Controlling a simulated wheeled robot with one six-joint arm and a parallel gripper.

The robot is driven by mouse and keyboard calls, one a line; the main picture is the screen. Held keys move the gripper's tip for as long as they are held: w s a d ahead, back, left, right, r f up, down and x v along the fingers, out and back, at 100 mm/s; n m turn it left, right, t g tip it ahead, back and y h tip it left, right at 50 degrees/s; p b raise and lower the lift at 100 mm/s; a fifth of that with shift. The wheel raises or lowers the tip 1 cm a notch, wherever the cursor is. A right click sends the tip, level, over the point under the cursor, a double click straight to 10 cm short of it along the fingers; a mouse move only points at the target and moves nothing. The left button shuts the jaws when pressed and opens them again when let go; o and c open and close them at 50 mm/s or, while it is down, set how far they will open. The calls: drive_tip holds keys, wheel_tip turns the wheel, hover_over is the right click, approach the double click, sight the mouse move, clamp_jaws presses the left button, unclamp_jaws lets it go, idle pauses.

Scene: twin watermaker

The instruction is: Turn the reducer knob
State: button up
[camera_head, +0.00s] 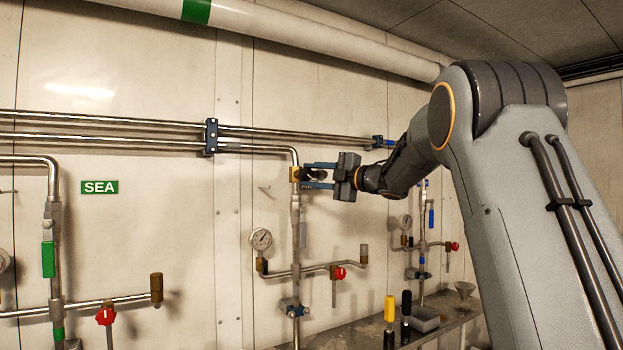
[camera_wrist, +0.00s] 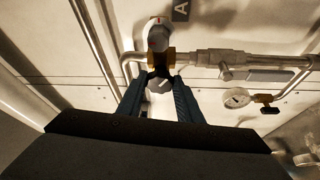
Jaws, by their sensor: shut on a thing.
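The reducer's brass body (camera_head: 296,174) sits at the top of the middle vertical pipe, just below the bend. The dark reducer knob (camera_head: 315,174) sticks out from it toward my gripper (camera_head: 306,176). My gripper comes in from the right with its blue fingers above and below the knob, shut on it. In the wrist view the fingertips (camera_wrist: 160,78) close on the knob (camera_wrist: 160,84) from both sides, in front of the brass body (camera_wrist: 170,58). The fingers partly hide the knob, and its turn angle cannot be told.
A pressure gauge (camera_head: 261,239) and a red-knobbed valve (camera_head: 338,272) are on the piping below. Steel pipes (camera_head: 160,138) run along the wall above. A bench (camera_head: 440,323) with black and yellow handles stands at lower right. The wall area left of the reducer is mostly clear.

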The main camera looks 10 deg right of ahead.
drive_tip(key=shift+n+g, duration=0.4)
drive_tip(key=shift+n, duration=0.3)
drive_tip(key=o, duration=1)
drive_tip(key=shift+o, duration=0.2)
drive_tip(key=shift+s+d+r, duration=0.1)
drive_tip(key=b+v, duration=0.1)
drive_tip(key=v, duration=0.6)
drive_tip(key=shift+s+b, duration=0.35)
drive_tip(key=shift+b, duration=0.05)
drive_tip(key=shift+d, duration=0.1)
